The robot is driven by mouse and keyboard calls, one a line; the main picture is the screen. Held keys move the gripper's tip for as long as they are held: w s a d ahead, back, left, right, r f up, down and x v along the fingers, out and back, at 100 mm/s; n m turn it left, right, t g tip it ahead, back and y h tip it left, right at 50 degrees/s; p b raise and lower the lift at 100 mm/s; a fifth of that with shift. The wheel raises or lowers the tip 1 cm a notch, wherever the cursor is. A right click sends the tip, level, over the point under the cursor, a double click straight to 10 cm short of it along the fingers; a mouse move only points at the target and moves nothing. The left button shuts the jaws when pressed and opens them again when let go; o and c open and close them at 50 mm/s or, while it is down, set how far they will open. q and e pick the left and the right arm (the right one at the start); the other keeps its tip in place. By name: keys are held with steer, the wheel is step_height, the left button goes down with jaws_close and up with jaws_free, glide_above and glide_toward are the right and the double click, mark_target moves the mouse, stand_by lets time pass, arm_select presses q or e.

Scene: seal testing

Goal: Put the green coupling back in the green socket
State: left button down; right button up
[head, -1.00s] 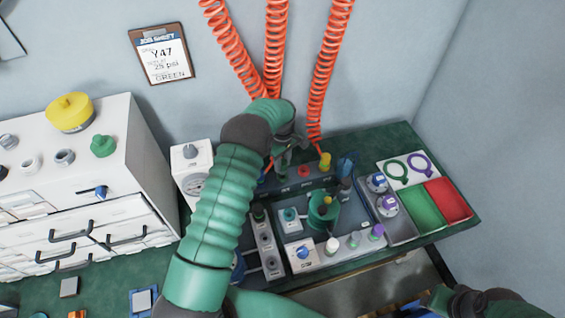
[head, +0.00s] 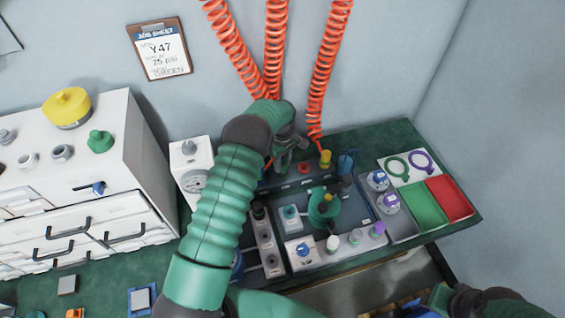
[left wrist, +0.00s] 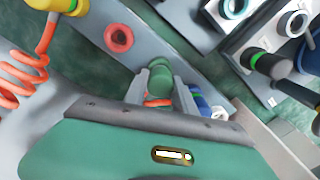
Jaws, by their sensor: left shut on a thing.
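My left gripper (head: 284,160) is over the back of the test bench, at the rail with the sockets. In the left wrist view, my left gripper (left wrist: 162,98) is shut on the green coupling (left wrist: 160,76), which sits between the two fingers with an orange-red band showing at its near end. The green socket is not clearly visible; the coupling and fingers cover that spot, so I cannot tell whether the coupling is seated. My right arm (head: 482,302) shows at the bottom right; its jaws are not clear.
A red ring socket (head: 303,168) is on the rail beside the gripper. A yellow coupling (head: 325,159) on an orange hose stands to its right. A blue part (head: 347,162) is further right. Green (head: 424,208) and red (head: 449,197) bins lie at the right.

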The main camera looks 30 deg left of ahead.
arm_select(q)
steer(key=shift+f, duration=0.3)
steer(key=c, duration=0.9)
jaws_free()
steer(key=shift+c, duration=0.2)
steer(key=shift+r, duration=0.1)
step_height(320, 180, up, 17)
steer(key=shift+f+p, duration=0.2)
steer(key=shift+p, duration=0.2)
steer(key=shift+w, duration=0.1)
